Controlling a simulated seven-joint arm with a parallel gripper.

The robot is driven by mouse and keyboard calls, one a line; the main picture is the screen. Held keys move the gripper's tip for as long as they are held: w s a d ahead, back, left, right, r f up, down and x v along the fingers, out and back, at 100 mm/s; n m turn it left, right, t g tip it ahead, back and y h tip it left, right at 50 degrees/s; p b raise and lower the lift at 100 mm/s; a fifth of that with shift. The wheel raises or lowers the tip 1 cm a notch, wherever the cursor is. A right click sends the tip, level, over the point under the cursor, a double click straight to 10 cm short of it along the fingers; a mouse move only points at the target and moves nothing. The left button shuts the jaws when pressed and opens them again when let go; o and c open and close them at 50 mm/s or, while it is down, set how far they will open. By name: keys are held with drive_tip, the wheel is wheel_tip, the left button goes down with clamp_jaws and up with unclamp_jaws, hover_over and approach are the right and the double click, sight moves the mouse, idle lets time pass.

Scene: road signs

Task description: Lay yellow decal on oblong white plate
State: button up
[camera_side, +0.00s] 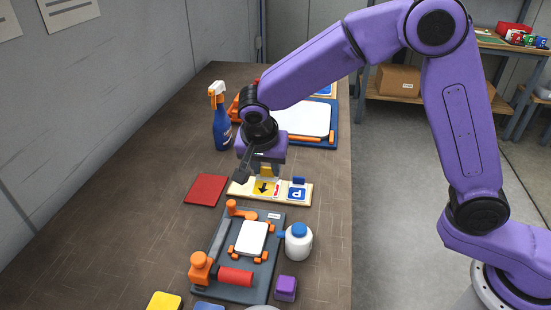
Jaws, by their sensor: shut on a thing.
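The yellow decal (262,188) with a black arrow is at the left part of a pale wooden strip (238,190). My gripper (266,170) is directly above it, shut on its yellow top part. Whether the decal touches the strip cannot be told. A small oblong white plate (251,238) lies between orange clamps on a dark grey fixture (237,290), in front of the strip. A larger white plate (307,118) lies in a blue frame behind my gripper, partly hidden by my arm.
A blue P decal (297,193) and a red-and-white decal (277,188) share the strip. A red square (206,190), a blue spray bottle (220,120), a white bottle (298,242) and a purple block (286,288) stand around.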

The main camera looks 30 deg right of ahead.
sight(253, 191)
drive_tip(key=a+f, duration=0.1)
drive_tip(key=s+a+f, duration=0.1)
drive_tip(key=a, duration=0.1)
drive_tip(key=s+a+f, duration=0.1)
drive_tip(key=shift+s+a+f, duration=0.1)
drive_tip(key=shift+a+f, duration=0.15)
drive_tip(key=shift+a, duration=0.15)
drive_tip(key=shift+f, duration=3.05)
drive_tip(key=shift+f, duration=0.2)
drive_tip(key=o, duration=1.7)
drive_tip(key=shift+r, duration=3.5)
